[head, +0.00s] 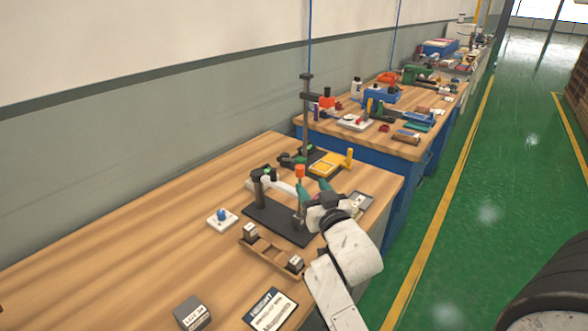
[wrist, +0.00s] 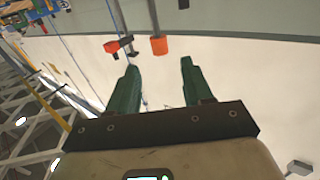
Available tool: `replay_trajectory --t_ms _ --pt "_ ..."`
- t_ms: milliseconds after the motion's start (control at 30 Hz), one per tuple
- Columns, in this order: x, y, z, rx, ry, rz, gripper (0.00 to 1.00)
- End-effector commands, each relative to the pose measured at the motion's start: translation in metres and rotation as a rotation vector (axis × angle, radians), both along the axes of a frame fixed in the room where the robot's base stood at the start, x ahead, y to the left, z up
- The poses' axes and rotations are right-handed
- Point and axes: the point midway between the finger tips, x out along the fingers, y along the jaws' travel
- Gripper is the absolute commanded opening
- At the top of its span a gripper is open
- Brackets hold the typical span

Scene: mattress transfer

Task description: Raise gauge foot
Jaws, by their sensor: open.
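A gauge stand with a black base plate (head: 268,221) stands on the near wooden bench. It has a dark post (head: 259,192) at the left and a pale arm reaching right toward an orange cap (head: 300,170). My gripper (head: 313,187) is at the right of the stand, close to the cap, its green fingers open. In the wrist view the fingers (wrist: 160,66) are apart with nothing between them, and an orange cylinder (wrist: 159,45), which looks like the cap, shows just beyond the tips. The gauge foot is not clearly visible.
A wooden tray (head: 262,254) with small dark blocks lies in front of the stand. A white pad with a blue knob (head: 222,217) is left. A grey block (head: 192,313) and a label card (head: 270,309) lie nearer. A yellow fixture (head: 330,163) and tall pole (head: 306,120) stand behind.

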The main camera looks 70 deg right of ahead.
Motion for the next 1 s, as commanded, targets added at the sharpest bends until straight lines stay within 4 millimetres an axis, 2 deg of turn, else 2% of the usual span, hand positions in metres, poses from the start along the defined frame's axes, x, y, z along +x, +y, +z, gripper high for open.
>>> replay_trajectory --t_ms 300,500,933,1000 --pt "0.039 -0.043 0.002 0.001 0.000 -0.001 0.50" --pt "0.057 -0.061 0.001 0.002 0.001 0.001 0.50" --pt "0.064 -0.069 0.000 0.002 0.002 0.001 0.50" --pt "0.064 -0.069 0.000 0.002 0.002 0.001 0.45"
